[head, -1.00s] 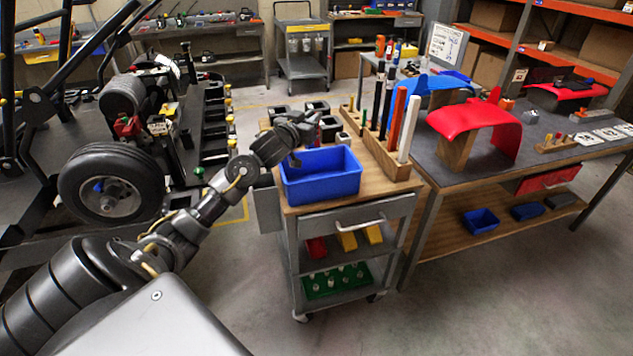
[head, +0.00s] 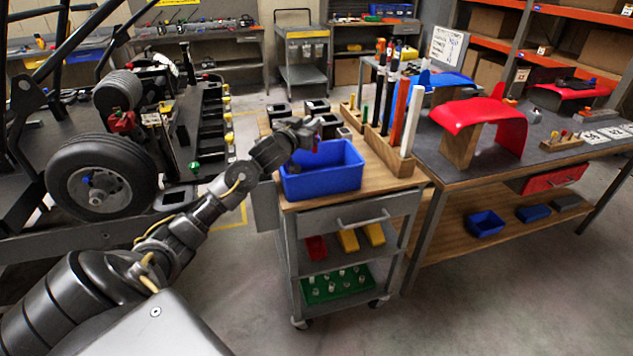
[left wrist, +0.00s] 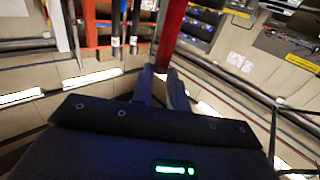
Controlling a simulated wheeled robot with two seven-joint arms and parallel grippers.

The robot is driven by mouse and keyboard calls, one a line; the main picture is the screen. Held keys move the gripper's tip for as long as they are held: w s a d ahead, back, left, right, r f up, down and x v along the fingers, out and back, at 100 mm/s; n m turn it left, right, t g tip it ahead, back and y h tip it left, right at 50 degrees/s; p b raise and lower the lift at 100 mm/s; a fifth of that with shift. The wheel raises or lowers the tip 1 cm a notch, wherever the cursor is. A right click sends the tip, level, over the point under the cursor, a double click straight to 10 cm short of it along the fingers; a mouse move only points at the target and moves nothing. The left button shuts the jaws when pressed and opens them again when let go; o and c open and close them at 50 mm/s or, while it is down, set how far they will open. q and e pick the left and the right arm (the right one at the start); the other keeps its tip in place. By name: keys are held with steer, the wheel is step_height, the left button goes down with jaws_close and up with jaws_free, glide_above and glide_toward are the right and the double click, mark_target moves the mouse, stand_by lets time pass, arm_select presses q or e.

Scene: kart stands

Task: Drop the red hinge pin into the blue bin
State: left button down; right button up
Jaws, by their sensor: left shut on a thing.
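The blue bin (head: 325,182) stands upright on the wooden top of a grey cart in the head view. My left gripper (head: 317,140) is above the bin's back left part, pointing right. It is shut on the red hinge pin, which shows in the left wrist view (left wrist: 171,34) sticking out from between the fingertips (left wrist: 160,85). In the head view only a small bit of red shows by the fingers, and the rest of the pin is hidden. The bin's inside is partly hidden by its walls and my gripper. My right gripper is not in view.
The cart (head: 345,213) also carries several black cups behind the bin and a wooden rack (head: 392,165) of upright rods to its right. A workbench (head: 436,158) with a red curved panel (head: 482,113) stands at right. A kart wheel (head: 100,178) is at left.

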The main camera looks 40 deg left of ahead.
arm_select(q)
steer(key=shift+f, duration=0.1)
steer(key=c, duration=1.3)
jaws_free()
steer(key=s+d+b, duration=0.1)
steer(key=s+d, duration=0.1)
steer(key=s, duration=0.8)
steer(key=shift+s, duration=0.4)
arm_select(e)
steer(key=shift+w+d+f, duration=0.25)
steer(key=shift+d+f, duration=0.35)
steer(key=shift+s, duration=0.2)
arm_select(q)
steer(key=shift+f, duration=0.1)
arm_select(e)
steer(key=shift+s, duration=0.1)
